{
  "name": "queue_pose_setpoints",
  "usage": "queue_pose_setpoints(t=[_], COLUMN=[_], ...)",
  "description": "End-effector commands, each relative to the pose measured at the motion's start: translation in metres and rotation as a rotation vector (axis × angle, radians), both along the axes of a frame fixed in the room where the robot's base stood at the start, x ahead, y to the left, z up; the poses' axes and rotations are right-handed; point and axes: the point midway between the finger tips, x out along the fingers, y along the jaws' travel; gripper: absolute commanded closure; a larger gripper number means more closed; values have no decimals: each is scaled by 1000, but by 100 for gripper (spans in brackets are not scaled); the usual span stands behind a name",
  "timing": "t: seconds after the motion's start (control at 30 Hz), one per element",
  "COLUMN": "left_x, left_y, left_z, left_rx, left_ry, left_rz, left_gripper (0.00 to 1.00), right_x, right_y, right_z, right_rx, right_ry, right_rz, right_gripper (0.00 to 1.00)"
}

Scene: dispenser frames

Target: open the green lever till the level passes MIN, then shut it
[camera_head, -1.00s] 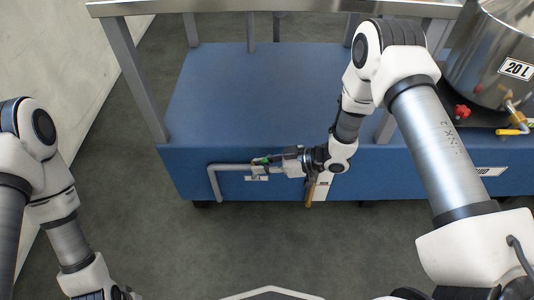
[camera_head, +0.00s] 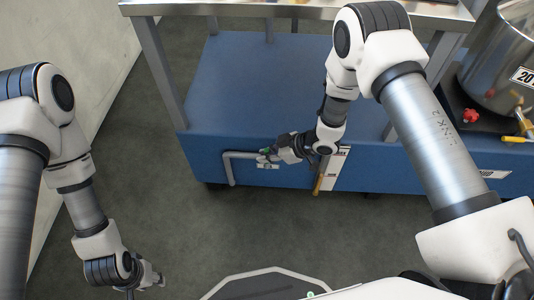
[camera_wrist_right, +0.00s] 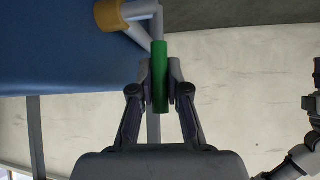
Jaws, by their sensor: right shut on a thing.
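The green lever (camera_wrist_right: 160,75) stands between the two fingers of my right gripper (camera_wrist_right: 161,85), which is shut on it in the right wrist view. In the head view my right gripper (camera_head: 277,152) is at the grey pipe (camera_head: 240,155) on the blue front, with a bit of the green lever (camera_head: 265,150) showing past it. A white gauge plate (camera_head: 337,165) with a yellowish tube (camera_head: 318,184) is just right of it. Its marks and level are too small to read. My left gripper (camera_head: 153,280) is low at the left, away from everything; its fingers are unclear.
A steel pot (camera_head: 495,65) with a yellow-handled tap (camera_head: 514,139) and a red knob (camera_head: 470,115) stand at the right. The grey table legs (camera_head: 160,75) rise from the blue base (camera_head: 250,90). The floor (camera_head: 240,220) in front is clear.

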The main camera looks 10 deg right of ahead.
Motion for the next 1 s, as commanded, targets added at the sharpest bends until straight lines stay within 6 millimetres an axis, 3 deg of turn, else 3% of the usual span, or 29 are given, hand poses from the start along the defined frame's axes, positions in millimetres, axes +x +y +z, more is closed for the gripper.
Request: queue_pose_setpoints(t=[0.03, 0.07, 0.1, 0.13, 0.57, 1.0], left_x=[0, 0, 0, 0, 0, 0], left_y=[0, 0, 0, 0, 0, 0], left_z=[0, 0, 0, 0, 0, 0], left_rx=[0, 0, 0, 0, 0, 0], left_ry=[0, 0, 0, 0, 0, 0], left_rz=[0, 0, 0, 0, 0, 0], left_gripper=[60, 60, 60, 60, 60, 60], right_x=[-1, -1, -1, -1, -4, -38], right_y=[0, 0, 0, 0, -10, -74], right_z=[-1, -1, -1, -1, 9, 74], right_rx=[-1, -1, -1, -1, 0, 2], right_ry=[2, 2, 2, 2, 0, 1], right_rz=[1, 1, 1, 1, -3, -3], right_gripper=[100, 78, 64, 59, 59, 59])
